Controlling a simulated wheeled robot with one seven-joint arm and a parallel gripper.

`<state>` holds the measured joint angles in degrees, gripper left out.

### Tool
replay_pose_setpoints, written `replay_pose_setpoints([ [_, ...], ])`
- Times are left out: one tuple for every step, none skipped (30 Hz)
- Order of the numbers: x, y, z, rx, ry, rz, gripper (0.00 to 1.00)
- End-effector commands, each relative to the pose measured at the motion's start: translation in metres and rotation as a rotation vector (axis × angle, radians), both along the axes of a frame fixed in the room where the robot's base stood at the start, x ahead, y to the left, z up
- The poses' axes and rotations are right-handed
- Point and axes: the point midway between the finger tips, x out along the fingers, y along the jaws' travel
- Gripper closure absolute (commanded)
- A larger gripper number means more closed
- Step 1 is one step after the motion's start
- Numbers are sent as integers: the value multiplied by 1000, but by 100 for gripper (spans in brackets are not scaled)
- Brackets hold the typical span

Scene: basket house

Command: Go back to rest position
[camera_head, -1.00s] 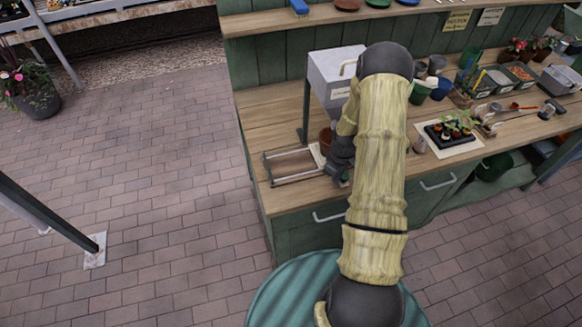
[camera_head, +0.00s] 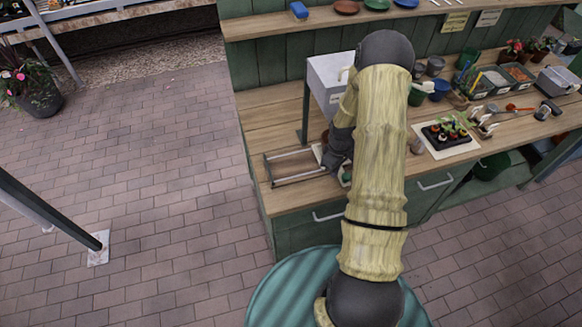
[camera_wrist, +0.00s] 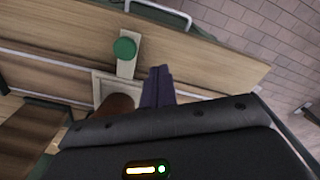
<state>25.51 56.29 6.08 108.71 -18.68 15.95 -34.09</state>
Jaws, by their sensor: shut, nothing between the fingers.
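My gripper (camera_wrist: 158,84) is shut and empty in the wrist view, its dark fingers together over the wooden bench top (camera_wrist: 190,50). In the head view my arm reaches over the front of the bench, and my gripper's fingertips are hard to make out there, partly behind my forearm. A round green button (camera_wrist: 125,47) on a pale plate lies just left of the fingers in the wrist view. A brown pot (camera_wrist: 113,104) stands close beside the gripper, partly hidden by it.
A grey box on legs (camera_head: 325,75) stands on the bench beside my arm. A metal frame (camera_head: 290,180) lies at the bench's left front. A seedling tray (camera_head: 445,132), pots and tools fill the right side.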

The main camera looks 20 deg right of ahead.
Motion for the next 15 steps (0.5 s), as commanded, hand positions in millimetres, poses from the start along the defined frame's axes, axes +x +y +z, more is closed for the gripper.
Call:
replay_pose_setpoints([
  [0,0,-1,0,0,0,100],
  [0,0,-1,0,0,0,100],
  [0,0,-1,0,0,0,100],
  [0,0,-1,0,0,0,100],
  [0,0,-1,0,0,0,100],
  [0,0,-1,0,0,0,100],
  [0,0,-1,0,0,0,100],
  [0,0,-1,0,0,1,100],
  [0,0,-1,0,0,1,100],
  [0,0,-1,0,0,1,100],
  [0,0,0,0,0,0,100],
  [0,0,0,-1,0,0,100],
  [0,1,1,-1,-2,-2,100],
  [0,2,3,-2,-2,-4,100],
  [1,4,7,-5,-6,-8,100],
])
